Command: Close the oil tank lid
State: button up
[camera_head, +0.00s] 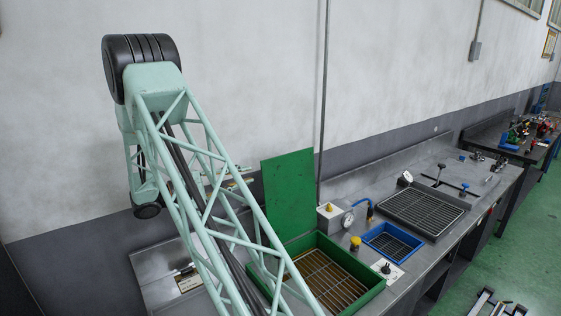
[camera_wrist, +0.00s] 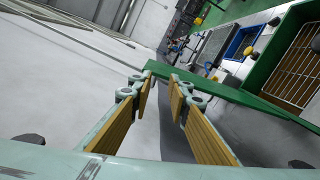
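The green oil tank (camera_head: 367,292) is set in the bench in the head view, with an inner grating showing. Its flat green lid (camera_head: 287,190) stands upright at the tank's wall side, so the tank is open. In the wrist view the lid (camera_wrist: 225,89) is seen nearly edge-on, and the tank (camera_wrist: 268,62) is at the upper right. My gripper (camera_wrist: 164,86) is open and empty, with orange pads facing each other. The fingertips point at the lid's free end; contact cannot be told. In the head view my arm hides part of the tank, and the gripper is mostly hidden.
A blue-rimmed basin (camera_head: 393,243) and a larger grey grated tray (camera_head: 424,210) lie right of the tank. A vertical pipe (camera_head: 323,100) runs up the wall behind the lid.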

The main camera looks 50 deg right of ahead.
jog(key=v, duration=0.6)
jog(key=shift+s+a, duration=0.15)
jog(key=shift+a, duration=0.2)
jog(key=shift+o, duration=0.7)
jog(key=shift+d, duration=0.15)
